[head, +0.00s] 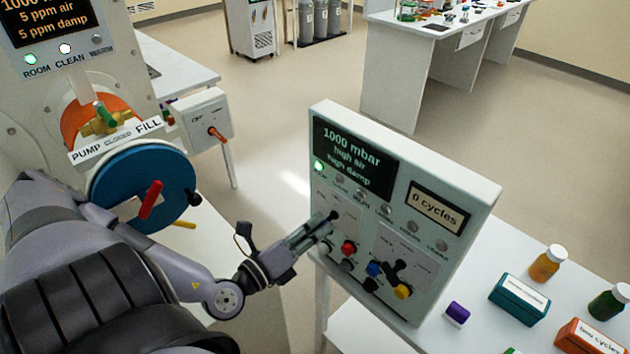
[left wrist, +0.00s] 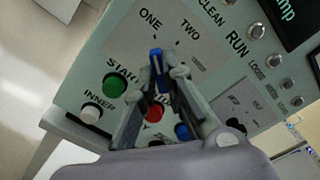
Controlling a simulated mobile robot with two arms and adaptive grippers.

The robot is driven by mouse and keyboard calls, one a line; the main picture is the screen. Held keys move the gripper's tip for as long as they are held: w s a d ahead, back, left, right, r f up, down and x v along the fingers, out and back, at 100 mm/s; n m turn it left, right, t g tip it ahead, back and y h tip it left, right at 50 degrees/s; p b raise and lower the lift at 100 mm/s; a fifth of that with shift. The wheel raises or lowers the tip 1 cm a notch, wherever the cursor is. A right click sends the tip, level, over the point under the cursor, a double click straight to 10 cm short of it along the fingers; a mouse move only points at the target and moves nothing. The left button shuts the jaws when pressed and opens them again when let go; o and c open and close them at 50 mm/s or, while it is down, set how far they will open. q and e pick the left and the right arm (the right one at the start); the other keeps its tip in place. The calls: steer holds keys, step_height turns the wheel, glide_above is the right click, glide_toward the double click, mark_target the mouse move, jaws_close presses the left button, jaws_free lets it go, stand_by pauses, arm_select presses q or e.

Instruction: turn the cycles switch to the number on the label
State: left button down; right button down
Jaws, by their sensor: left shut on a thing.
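The control panel (head: 455,232) stands upright on the white bench, with a display reading "0 cycles" (head: 437,209). In the left wrist view, a small switch with a blue top (left wrist: 156,57) sits below the printed words ONE (left wrist: 150,18) and TWO (left wrist: 189,31). It points up toward these words; I cannot tell which one it is set to. My left gripper (head: 327,220) reaches the panel's left part, and its fingers are closed on the switch from both sides in the left wrist view (left wrist: 166,74). In the head view the gripper mostly hides the switch. My right gripper is out of view.
A green START button (left wrist: 115,84), a white button (left wrist: 91,114) and a red button (head: 349,247) are close to the fingers. A black knob (head: 397,268) is right of them. A teal box (head: 520,300) and an orange box (head: 588,340) labelled about cycles lie right.

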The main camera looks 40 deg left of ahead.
arm_select(q)
steer(key=c, duration=1.7)
jaws_free()
steer(key=shift+s, duration=0.1)
steer(key=shift+s+a, duration=0.1)
steer(key=shift+s, duration=0.25)
steer(key=s, duration=0.7)
steer(key=s+a, duration=0.1)
steer(key=s, duration=0.3)
steer(key=shift+d, duration=0.1)
